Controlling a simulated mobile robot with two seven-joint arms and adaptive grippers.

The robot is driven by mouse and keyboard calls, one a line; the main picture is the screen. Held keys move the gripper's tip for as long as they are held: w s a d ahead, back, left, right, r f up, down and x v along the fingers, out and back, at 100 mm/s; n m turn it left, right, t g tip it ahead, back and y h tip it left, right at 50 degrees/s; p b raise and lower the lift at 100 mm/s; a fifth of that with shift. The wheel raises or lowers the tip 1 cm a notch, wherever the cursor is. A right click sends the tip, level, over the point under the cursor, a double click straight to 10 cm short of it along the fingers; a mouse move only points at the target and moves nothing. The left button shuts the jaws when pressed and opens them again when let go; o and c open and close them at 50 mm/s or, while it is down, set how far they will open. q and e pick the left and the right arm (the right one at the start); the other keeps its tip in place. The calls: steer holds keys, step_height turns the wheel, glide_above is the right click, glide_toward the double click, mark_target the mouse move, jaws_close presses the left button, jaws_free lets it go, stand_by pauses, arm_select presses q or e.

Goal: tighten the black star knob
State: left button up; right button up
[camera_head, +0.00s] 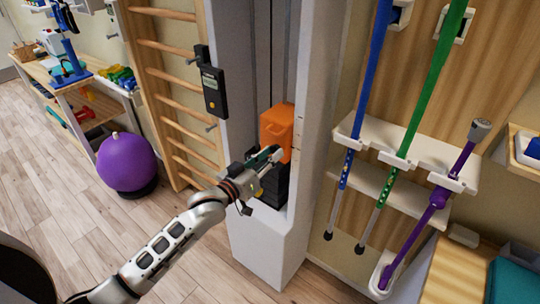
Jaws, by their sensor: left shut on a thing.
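My left gripper (264,166) reaches in from the lower left to the white upright machine column (268,242). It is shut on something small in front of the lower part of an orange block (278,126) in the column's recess. What it holds appears to be the black star knob, but the fingers hide it and I cannot make out its shape. Black stacked blocks (275,190) sit below the orange block, partly behind the gripper. My right gripper is not in view.
A black handheld device (214,90) hangs at the column's left side, by wooden wall bars (168,46). A purple ball (126,161) rests on the floor at left. Blue, green (415,115) and purple canes stand in a white rack at right, near a wooden bench (455,272).

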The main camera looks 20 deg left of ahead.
arm_select(q)
steer(key=m, duration=1.2)
steer(key=shift+m, duration=0.4)
steer(key=m, duration=0.6)
steer(key=shift+a+r, duration=0.1)
steer(key=m, duration=0.5)
steer(key=shift+m, duration=0.4)
steer(key=o, duration=1.1)
